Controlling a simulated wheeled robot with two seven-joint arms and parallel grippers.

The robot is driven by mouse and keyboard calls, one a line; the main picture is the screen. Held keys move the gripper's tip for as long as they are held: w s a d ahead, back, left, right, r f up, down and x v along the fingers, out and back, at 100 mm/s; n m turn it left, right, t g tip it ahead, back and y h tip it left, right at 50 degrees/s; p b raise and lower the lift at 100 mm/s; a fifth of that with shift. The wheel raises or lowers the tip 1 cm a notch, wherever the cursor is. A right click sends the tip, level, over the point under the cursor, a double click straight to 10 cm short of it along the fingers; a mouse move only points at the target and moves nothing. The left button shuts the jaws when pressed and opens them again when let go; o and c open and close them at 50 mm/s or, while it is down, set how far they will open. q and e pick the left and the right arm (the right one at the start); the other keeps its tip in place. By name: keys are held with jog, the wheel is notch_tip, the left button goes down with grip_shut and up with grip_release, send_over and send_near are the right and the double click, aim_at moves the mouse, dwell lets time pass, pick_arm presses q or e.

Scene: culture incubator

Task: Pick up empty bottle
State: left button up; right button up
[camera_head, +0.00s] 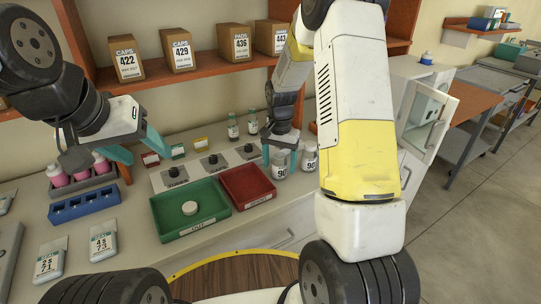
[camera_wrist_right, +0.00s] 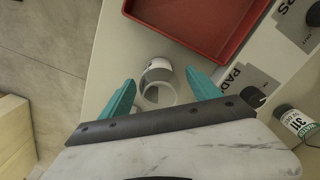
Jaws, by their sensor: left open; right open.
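Two small clear bottles with white "90" labels stand at the counter's right end, a left bottle (camera_head: 279,166) and a right bottle (camera_head: 308,161). My right gripper (camera_head: 280,153) is open above and around the left one, its teal fingers pointing down. In the right wrist view, a clear round bottle (camera_wrist_right: 159,92) with a pale label lies between the spread fingers of the right gripper (camera_wrist_right: 162,92). I cannot tell whether the fingers touch it or whether it is empty. My left gripper (camera_head: 137,150) is open and empty over the counter at left.
A red tray (camera_head: 227,183) and a green tray (camera_head: 161,226) holding a white round piece (camera_head: 189,208) lie left of the bottles. Capped vials (camera_head: 233,127) stand behind. A blue rack (camera_head: 84,206) and pink-filled bottles (camera_head: 79,170) are at left. A shelf (camera_head: 196,74) with boxes is above.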

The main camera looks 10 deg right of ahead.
jog(key=c, duration=1.4)
